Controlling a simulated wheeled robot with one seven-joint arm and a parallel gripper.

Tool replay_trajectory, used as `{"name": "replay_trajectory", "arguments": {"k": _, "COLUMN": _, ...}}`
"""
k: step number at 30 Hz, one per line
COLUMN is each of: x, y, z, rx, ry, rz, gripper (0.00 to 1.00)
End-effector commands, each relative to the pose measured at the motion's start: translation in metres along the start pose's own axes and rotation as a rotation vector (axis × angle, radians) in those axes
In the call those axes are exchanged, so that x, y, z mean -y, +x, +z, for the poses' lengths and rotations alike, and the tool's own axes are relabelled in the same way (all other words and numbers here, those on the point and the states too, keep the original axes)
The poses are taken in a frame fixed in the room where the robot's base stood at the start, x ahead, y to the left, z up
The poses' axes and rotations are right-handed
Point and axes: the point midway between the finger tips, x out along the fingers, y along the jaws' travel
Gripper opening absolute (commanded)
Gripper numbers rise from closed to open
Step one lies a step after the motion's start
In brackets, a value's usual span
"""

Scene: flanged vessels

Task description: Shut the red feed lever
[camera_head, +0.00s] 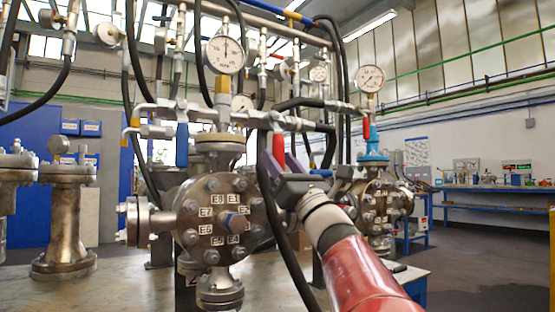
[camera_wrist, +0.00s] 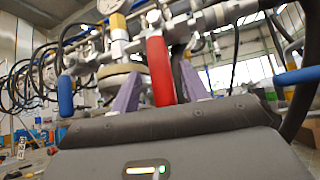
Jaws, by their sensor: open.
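A red lever (camera_head: 278,147) hangs downward from a valve on the pipework, to the right of the near flanged vessel (camera_head: 218,217). In the wrist view the red lever (camera_wrist: 160,70) stands between the two purple fingers of my gripper (camera_wrist: 159,92), with a gap visible on each side. In the head view my gripper (camera_head: 283,163) is at the lever's lower part, its purple fingers apart. The lever's lower end is hidden behind the gripper body in the wrist view. I cannot tell whether a finger touches the lever.
A blue lever (camera_head: 182,145) hangs left of the red one. Another red lever (camera_head: 366,128) is on the far vessel (camera_head: 380,205) at right. Black hoses (camera_head: 265,190) pass close to my gripper. Gauges (camera_head: 225,54) stand above. Open floor (camera_head: 480,260) lies at right.

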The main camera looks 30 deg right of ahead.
Motion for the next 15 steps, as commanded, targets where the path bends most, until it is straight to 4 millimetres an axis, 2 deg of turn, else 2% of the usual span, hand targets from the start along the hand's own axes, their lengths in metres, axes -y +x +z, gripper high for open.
{"name": "replay_trajectory", "arguments": {"k": 3, "x": 0.001, "y": -0.024, "z": -0.001, "rx": 0.0, "ry": 0.0, "rz": -0.003, "gripper": 0.45}}
{"name": "replay_trajectory", "arguments": {"k": 7, "x": 0.0, "y": -0.044, "z": -0.001, "rx": -0.001, "ry": 0.001, "rz": -0.001, "gripper": 0.45}}
{"name": "replay_trajectory", "arguments": {"k": 10, "x": 0.0, "y": -0.054, "z": -0.001, "rx": -0.001, "ry": 0.001, "rz": -0.001, "gripper": 0.45}}
{"name": "replay_trajectory", "arguments": {"k": 15, "x": 0.0, "y": -0.06, "z": -0.001, "rx": 0.0, "ry": 0.001, "rz": 0.0, "gripper": 0.45}}
